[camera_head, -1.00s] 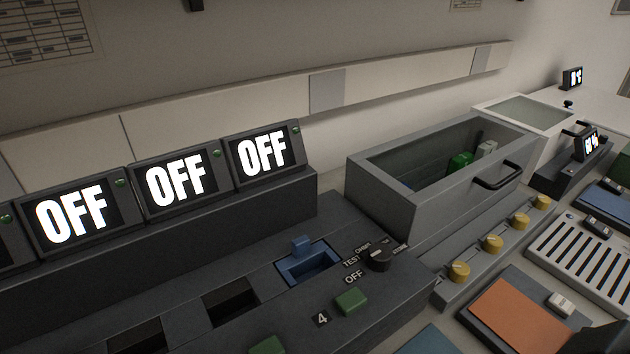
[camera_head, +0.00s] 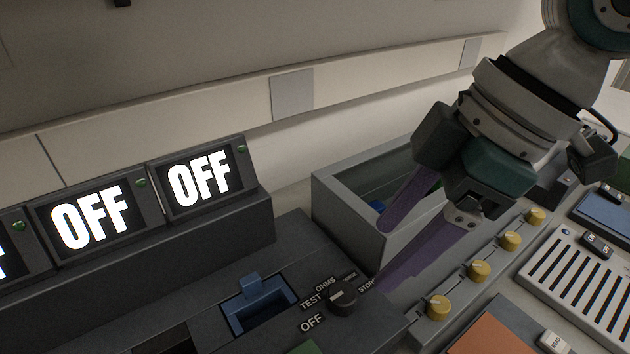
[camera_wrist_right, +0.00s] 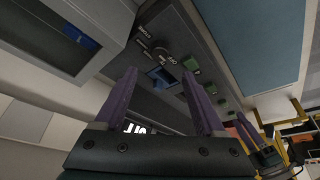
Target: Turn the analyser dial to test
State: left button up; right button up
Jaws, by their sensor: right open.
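The analyser dial (camera_head: 342,297) is a dark round knob on the dark bench panel, ringed by labels including OFF, TEST, OHMS and STORE. A small pale mark shows on it, but I cannot tell surely which label it points to. My right gripper (camera_head: 380,258) is open and empty, its purple fingers spread above and right of the dial and apart from it. In the right wrist view, the dial (camera_wrist_right: 163,54) shows just beyond the gap between the fingertips (camera_wrist_right: 160,73).
A blue socket (camera_head: 258,308) lies left of the dial. Screens reading OFF (camera_head: 199,180) stand behind it. A grey open bin (camera_head: 340,215) is behind the right fingers. Yellow knobs (camera_head: 480,270) line a strip to the right.

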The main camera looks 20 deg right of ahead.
aim_at(344, 293)
pick_arm(q)
jog(key=shift+s+a+f+b, duration=0.1)
jog(key=shift+a+f+b, duration=0.05)
jog(key=shift+f+b, duration=0.6)
pick_arm(e)
jog(key=x, duration=0.9)
jog(key=shift+w+f, duration=0.1)
jog(key=shift+f, duration=0.3)
jog(key=c, duration=0.5)
grip_shut()
